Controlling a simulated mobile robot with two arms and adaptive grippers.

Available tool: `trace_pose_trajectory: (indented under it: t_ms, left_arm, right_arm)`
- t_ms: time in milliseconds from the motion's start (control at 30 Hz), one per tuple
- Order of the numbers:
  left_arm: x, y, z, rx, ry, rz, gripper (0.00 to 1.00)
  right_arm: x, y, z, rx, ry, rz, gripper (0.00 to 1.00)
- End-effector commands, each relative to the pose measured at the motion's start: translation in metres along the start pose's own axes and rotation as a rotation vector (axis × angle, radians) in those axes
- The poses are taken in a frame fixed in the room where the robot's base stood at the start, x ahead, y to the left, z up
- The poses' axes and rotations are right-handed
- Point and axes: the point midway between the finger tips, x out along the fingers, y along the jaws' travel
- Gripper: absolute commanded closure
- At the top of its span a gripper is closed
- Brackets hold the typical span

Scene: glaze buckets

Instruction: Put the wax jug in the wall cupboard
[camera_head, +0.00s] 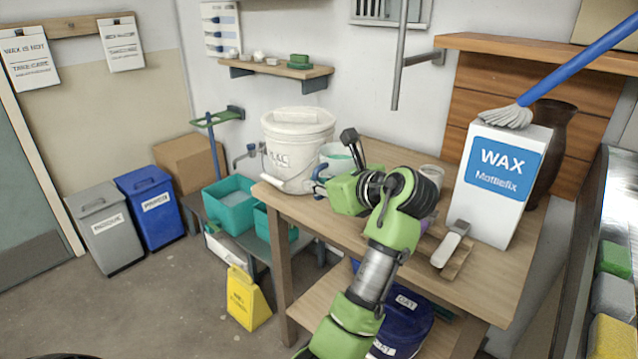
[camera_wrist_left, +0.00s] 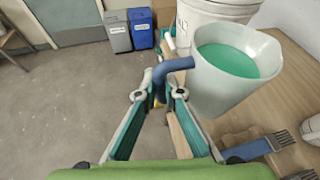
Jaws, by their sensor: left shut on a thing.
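The wax jug (camera_head: 338,157) is a pale jug with a blue handle, partly behind my left arm in the head view, beside the white bucket. In the left wrist view the jug (camera_wrist_left: 235,75) is upright and holds green wax. My left gripper (camera_head: 322,184) is shut on its blue handle; the fingertips (camera_wrist_left: 160,92) also show around the handle's lower end in the wrist view. I cannot tell whether the jug's base touches the table. I cannot make out a wall cupboard for certain. My right gripper is not in view.
The wooden table (camera_head: 325,222) carries a lidded white bucket (camera_head: 297,140), a tall WAX box (camera_head: 500,185) and a brush (camera_head: 450,243). A dark vase (camera_head: 552,140) stands behind the box. A grey bar (camera_head: 400,65) projects from the wall. A small shelf (camera_head: 275,70) is at left.

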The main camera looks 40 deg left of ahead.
Motion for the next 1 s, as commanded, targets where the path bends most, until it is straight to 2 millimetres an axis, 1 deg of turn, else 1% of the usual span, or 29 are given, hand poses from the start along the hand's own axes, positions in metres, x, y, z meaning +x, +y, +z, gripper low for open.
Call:
trace_pose_trajectory:
  t_ms: [100, 400, 700, 867, 1000]
  left_arm:
    - [-0.007, 0.006, 0.004, -0.004, -0.002, -0.002, 1.00]
    - [-0.017, 0.017, 0.007, -0.003, -0.003, -0.002, 1.00]
    - [-0.022, 0.019, 0.006, 0.002, -0.001, -0.012, 1.00]
    - [-0.032, 0.013, -0.001, 0.030, 0.003, -0.084, 1.00]
    - [-0.051, 0.001, -0.018, 0.081, 0.013, -0.204, 1.00]
  right_arm:
    - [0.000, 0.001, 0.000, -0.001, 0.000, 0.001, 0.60]
    - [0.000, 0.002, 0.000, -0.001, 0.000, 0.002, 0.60]
    - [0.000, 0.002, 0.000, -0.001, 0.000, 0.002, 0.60]
    - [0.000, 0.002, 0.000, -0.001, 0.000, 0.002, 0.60]
    - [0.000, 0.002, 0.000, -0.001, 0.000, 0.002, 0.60]
